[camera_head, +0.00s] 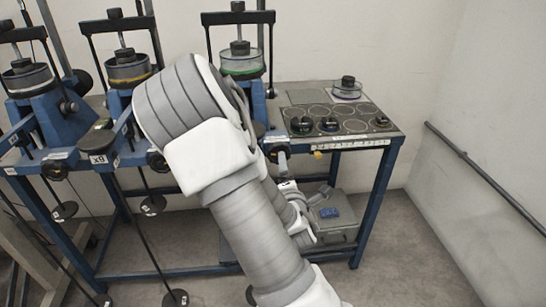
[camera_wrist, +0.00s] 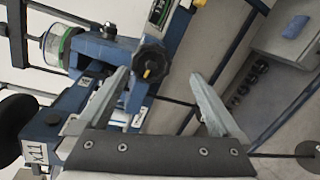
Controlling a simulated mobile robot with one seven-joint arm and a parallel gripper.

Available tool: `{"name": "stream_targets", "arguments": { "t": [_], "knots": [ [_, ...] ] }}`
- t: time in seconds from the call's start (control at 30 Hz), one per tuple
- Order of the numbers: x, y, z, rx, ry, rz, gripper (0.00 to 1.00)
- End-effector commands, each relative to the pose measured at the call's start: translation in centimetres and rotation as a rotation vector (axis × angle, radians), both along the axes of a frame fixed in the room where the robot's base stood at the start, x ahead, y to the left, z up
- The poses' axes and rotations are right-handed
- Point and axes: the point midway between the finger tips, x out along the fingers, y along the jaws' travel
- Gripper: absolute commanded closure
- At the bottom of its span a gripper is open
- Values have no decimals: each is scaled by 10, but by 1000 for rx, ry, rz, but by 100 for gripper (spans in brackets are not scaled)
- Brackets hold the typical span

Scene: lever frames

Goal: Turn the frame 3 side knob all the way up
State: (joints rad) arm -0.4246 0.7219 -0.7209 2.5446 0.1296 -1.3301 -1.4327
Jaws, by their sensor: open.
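Frame 3 looks to be the rightmost blue lever frame, with a clear cup and green ring (camera_head: 241,63). It also shows in the wrist view as a blue body with a green-ringed cup (camera_wrist: 60,45). A black lobed side knob (camera_wrist: 151,62) with a yellow mark is on its blue body. The knob also shows in the head view (camera_head: 276,138), beside my gripper. My gripper (camera_wrist: 160,76) is open, its two fingers apart on either side of the knob in the picture. I cannot tell how far the knob lies beyond the fingertips. My arm hides much of the frame in the head view.
Two more lever frames (camera_head: 128,72) stand to the left, with hanging rods and weights. A bench top (camera_head: 388,129) on the right holds black weights and a clear dish (camera_head: 347,88). A grey case (camera_head: 338,222) sits below. Floor at the right is clear.

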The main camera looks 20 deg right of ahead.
Motion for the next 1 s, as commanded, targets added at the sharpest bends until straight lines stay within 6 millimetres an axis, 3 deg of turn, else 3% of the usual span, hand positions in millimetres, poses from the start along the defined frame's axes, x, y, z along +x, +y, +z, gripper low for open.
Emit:
{"name": "stream_targets", "arguments": {
  "t": [0.1,0.3,0.73,1.0],
  "knots": [
    [-1,3,-8,-187,-14,61,0],
    [-1,8,-6,-336,-37,113,0],
    [26,2,-10,-347,-46,118,0],
    [66,-10,-4,-348,-40,117,0]
  ]
}}
